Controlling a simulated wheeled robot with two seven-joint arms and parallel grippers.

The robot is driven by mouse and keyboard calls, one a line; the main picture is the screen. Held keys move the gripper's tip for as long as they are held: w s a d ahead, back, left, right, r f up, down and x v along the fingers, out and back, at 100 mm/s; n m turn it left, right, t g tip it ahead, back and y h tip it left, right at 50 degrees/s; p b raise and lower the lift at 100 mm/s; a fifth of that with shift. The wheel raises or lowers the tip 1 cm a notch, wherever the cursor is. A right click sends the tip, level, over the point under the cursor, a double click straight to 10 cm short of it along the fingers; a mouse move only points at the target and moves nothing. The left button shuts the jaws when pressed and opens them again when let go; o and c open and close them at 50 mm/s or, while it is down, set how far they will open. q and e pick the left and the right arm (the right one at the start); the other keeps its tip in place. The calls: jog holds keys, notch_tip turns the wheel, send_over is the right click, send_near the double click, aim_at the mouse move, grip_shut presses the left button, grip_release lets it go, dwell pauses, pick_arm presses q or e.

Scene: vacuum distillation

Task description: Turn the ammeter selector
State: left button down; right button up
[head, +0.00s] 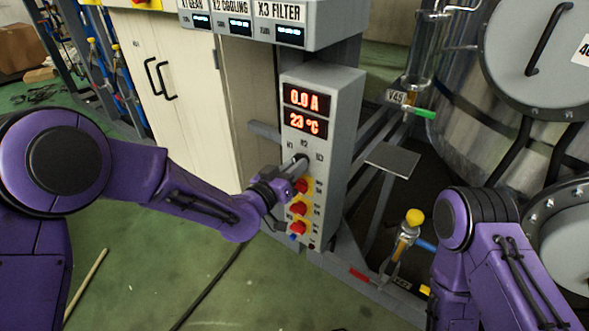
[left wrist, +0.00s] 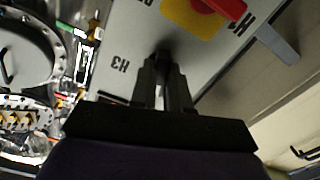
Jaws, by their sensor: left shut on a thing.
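The grey control box (head: 329,108) stands upright in the middle of the head view. Its red displays read 0.0 A and 23 °C. Below them are the labels H1, H2 and H3, with the dark ammeter selector (head: 301,161) under them, partly hidden by my gripper. My left gripper (head: 289,172) reaches the panel from the left and is shut on the selector. In the left wrist view the gripper's fingers (left wrist: 165,85) close around the dark knob beside the H3 label. My right arm shows at the lower right, but its gripper is out of view.
Several red switches on yellow plates (head: 299,209) sit just below the selector. A beige cabinet (head: 180,90) stands to the left and a large metal tank (head: 500,130) to the right. A yellow-handled valve (head: 414,217) stands right of the box. Green floor is open at the lower left.

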pick_arm(q)
jog(key=shift+m+b, duration=0.4)
jog(key=shift+m, duration=1.2)
jog(key=c, duration=1.1)
grip_release()
jog(key=v, duration=1)
jog(key=shift+s+a, duration=0.15)
jog(key=shift+s, duration=0.05)
